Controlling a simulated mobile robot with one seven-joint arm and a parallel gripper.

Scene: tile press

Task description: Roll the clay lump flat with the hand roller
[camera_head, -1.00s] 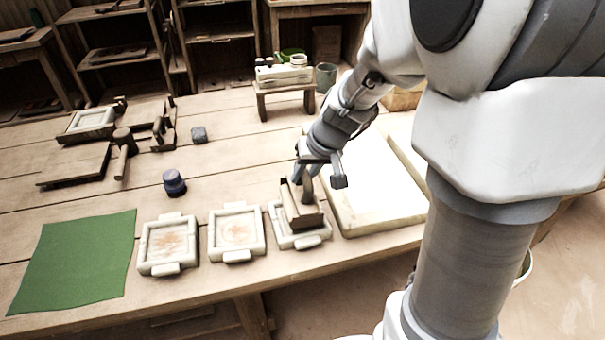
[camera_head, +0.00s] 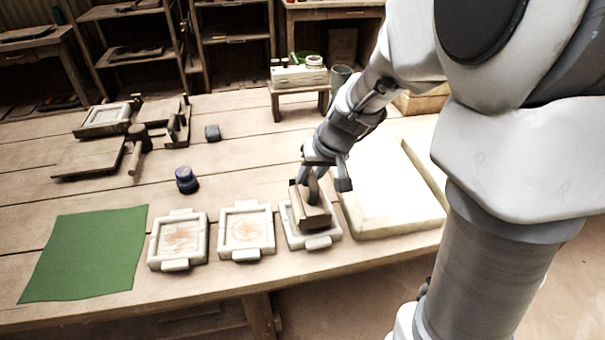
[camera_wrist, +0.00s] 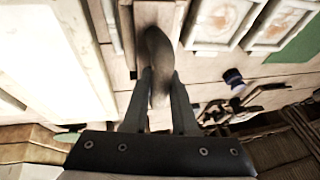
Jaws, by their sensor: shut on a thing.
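My gripper (camera_head: 313,182) is shut on the dark curved handle of a brown wooden tool (camera_head: 312,217), which seems to be the hand roller. In the wrist view the handle (camera_wrist: 158,65) sits between the two fingers, with the tool's flat brown body beyond it. The tool is over the rightmost of three pale square frames (camera_head: 319,243) near the table's front edge and covers most of its middle. I cannot tell whether it touches what lies below. The clay lump is not seen clearly; it may be hidden under the tool.
Two pale frames with reddish patterned tiles (camera_head: 246,233) (camera_head: 180,240) stand left of it, then a green cloth (camera_head: 85,255). A large white slab (camera_head: 390,190) is close on the right. A dark blue jar (camera_head: 186,180) and wooden tools stand behind. The mid-table is mostly clear.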

